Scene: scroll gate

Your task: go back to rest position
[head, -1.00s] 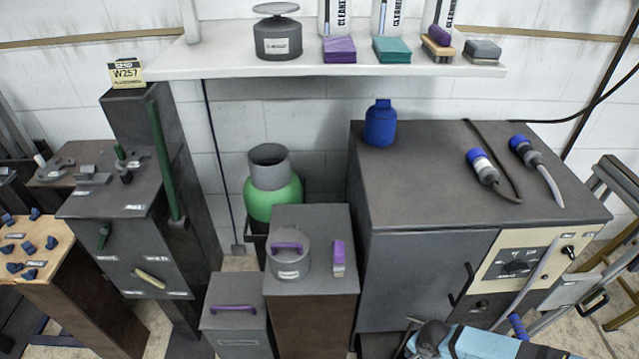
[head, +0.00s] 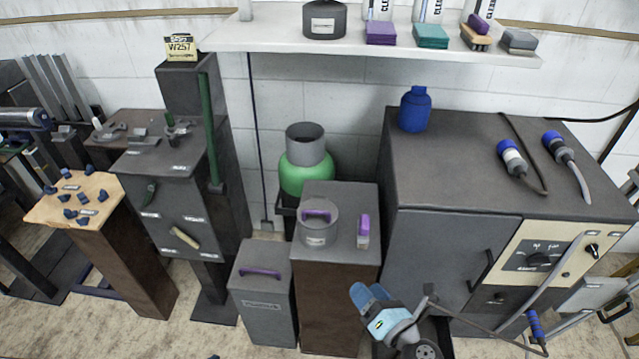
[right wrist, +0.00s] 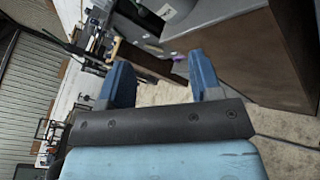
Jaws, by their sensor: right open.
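My right gripper (head: 368,292) is in the lower middle of the head view, in front of the brown pedestal and the large dark cabinet. Its blue fingers are apart. In the right wrist view the same gripper (right wrist: 162,76) shows two blue fingers spread wide with nothing between them. Floor and the dark side of a brown block lie beyond them. I cannot make out my left gripper in the head view.
A dark cabinet (head: 450,170) stands right of my gripper. A brown pedestal (head: 338,305) carries a grey pot (head: 318,232) and a purple-handled brush (head: 363,230). A grey box (head: 262,305) stands left of it. A white shelf (head: 290,38) runs above. Floor at lower left is open.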

